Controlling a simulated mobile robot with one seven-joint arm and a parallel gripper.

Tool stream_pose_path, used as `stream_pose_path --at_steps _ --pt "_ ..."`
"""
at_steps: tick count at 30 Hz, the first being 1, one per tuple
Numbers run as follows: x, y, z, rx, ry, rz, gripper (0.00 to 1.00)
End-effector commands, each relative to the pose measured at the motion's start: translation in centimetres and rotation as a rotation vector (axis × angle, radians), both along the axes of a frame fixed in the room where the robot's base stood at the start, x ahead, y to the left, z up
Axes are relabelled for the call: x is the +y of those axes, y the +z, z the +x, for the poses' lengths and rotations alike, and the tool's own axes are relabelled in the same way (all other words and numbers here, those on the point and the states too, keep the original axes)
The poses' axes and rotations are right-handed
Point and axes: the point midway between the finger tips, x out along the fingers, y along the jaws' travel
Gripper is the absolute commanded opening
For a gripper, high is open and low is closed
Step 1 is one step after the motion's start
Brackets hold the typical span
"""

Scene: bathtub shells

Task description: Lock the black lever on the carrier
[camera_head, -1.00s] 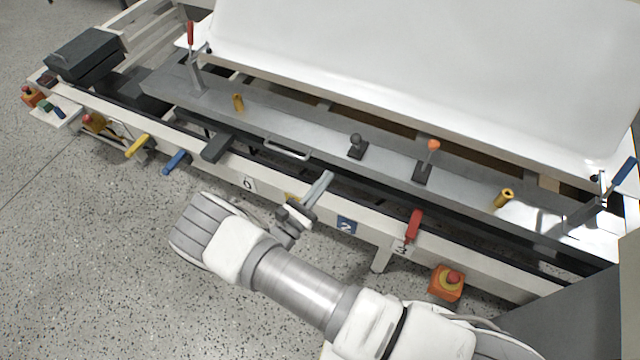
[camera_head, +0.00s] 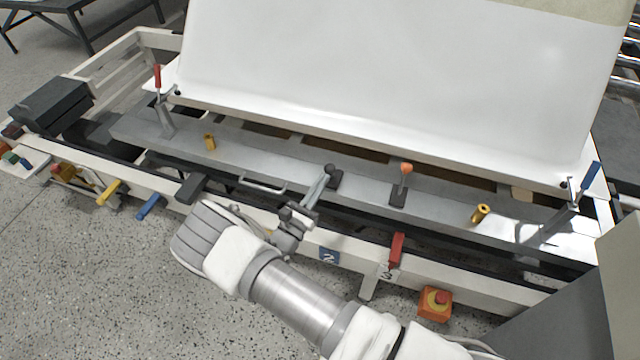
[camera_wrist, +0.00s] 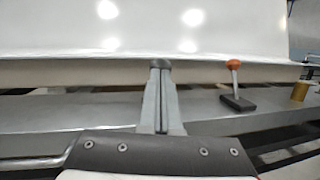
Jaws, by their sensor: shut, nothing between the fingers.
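The black lever (camera_head: 330,169) has a round dark knob and a small dark base, on the grey metal beam of the carrier (camera_head: 225,172). In the head view my gripper (camera_head: 322,180) is shut and empty, its fingertips at the lever just below the knob. In the wrist view the shut fingers (camera_wrist: 161,90) point straight at the dark knob (camera_wrist: 160,63), which shows just beyond their tips. The fingers hide the lever's shaft and base there. I cannot tell whether they touch the lever.
An orange-knobbed lever (camera_head: 405,170) stands to the right on the same beam. Yellow pegs (camera_head: 480,213), a metal handle (camera_head: 262,185) and red (camera_head: 157,78) and blue (camera_head: 590,176) upright handles are also on the carrier. A large white shell (camera_head: 400,80) rises behind.

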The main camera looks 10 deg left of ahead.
Motion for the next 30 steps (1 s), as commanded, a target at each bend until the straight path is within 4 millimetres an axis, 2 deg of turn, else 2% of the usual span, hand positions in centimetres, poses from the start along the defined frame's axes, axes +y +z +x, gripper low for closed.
stream_pose_path --at_steps 11,21,30 --pt "-0.1 1.7 0.9 0.111 -0.002 0.018 0.0" --pt "-0.5 3.6 3.4 0.397 -0.002 0.06 0.0" --pt "-0.9 4.0 6.1 0.656 -0.001 0.099 0.0"
